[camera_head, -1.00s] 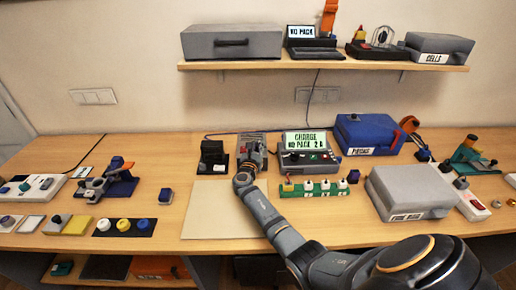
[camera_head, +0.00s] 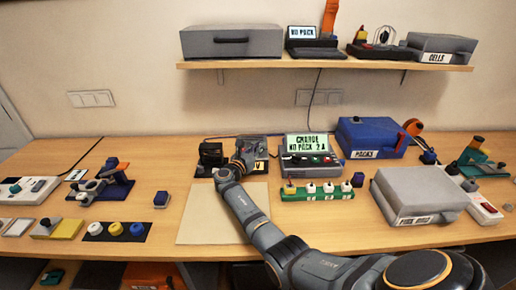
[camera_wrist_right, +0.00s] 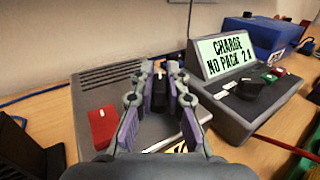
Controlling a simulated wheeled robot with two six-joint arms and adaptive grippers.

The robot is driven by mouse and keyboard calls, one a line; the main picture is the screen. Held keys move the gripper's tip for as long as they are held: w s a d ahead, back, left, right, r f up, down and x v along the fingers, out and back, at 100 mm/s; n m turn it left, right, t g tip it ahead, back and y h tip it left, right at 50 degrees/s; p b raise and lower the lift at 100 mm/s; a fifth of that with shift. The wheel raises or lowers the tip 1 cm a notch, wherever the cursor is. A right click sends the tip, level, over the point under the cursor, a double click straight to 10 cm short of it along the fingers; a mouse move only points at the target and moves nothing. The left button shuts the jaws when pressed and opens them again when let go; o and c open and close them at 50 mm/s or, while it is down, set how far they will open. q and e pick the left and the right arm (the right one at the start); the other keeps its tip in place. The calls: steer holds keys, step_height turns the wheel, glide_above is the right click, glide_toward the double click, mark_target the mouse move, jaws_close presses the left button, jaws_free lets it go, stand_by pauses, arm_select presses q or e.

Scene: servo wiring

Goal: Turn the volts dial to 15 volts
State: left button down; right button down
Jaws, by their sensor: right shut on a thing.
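A grey box (camera_wrist_right: 88,82) fills the middle of the right wrist view. It has a red switch (camera_wrist_right: 103,126) at its left and a black knob (camera_wrist_right: 159,96) between my fingers, which looks like the volts dial. My right gripper (camera_wrist_right: 160,72) is shut on this knob from above. The fingers hide much of the knob, and no volt marks can be read. In the head view my right gripper (camera_head: 246,150) is over the grey box (camera_head: 256,141) at the back of the bench and covers much of it. My left gripper is not in view.
A charger (camera_head: 308,160) with a lit screen stands close to the right of the grey box. A black device (camera_head: 210,155) stands close to its left. A pale mat (camera_head: 215,225) lies in front, empty. A green strip (camera_head: 318,192) with several knobs lies right of the mat.

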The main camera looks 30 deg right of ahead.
steer(key=c, duration=1.3)
jaws_free()
steer(key=shift+c, duration=0.2)
steer(key=v, duration=0.7)
steer(key=shift+a, duration=0.2)
steer(key=shift+s, duration=0.1)
